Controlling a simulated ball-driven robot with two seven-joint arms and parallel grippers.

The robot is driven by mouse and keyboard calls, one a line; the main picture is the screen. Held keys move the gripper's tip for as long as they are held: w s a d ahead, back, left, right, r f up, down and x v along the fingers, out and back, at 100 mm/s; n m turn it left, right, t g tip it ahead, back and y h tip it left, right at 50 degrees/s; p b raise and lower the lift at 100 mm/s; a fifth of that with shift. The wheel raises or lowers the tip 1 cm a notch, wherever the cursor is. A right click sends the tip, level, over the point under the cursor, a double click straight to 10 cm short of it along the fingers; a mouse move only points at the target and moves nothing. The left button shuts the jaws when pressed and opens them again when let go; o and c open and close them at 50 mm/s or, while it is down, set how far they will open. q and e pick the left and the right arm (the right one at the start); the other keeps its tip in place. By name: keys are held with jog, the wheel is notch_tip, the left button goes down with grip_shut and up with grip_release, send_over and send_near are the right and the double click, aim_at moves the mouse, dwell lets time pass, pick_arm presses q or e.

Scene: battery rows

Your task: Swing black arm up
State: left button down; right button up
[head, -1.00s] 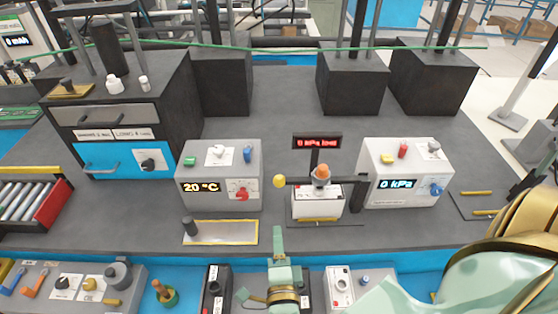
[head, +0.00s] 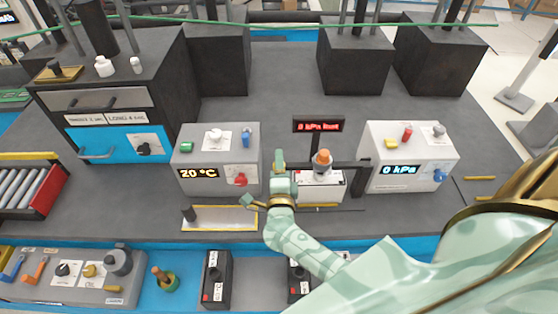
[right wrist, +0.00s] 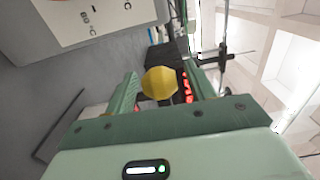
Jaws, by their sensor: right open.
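In the right wrist view the yellow ball (right wrist: 160,83) shows between the two green fingers of my right gripper (right wrist: 163,92), with a gap on both sides. The gripper is open. My left gripper is not in view.
A grey box reading 20 °C (head: 205,185) stands just left of my right gripper. A grey box reading 0 kPa (head: 385,183) stands to the right. A red-lettered display (head: 319,125) stands behind the arm. A yellow-edged plate (head: 221,225) lies front left.

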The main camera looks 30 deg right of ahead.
jog(key=shift+x, duration=1.05)
grip_shut()
jog(key=shift+r, duration=0.1)
jog(key=s+d+r+m+p, duration=0.25)
jog(key=r+m+p, duration=0.45)
jog(key=r+p, duration=0.55)
jog(key=s+d+r+m+p, duration=0.3)
jog(key=s+d+r+m, duration=0.3)
jog(key=d+r, duration=0.4)
jog(key=shift+d+m, duration=0.8)
jog(key=shift+d, duration=0.1)
jog(key=shift+s+r, duration=0.15)
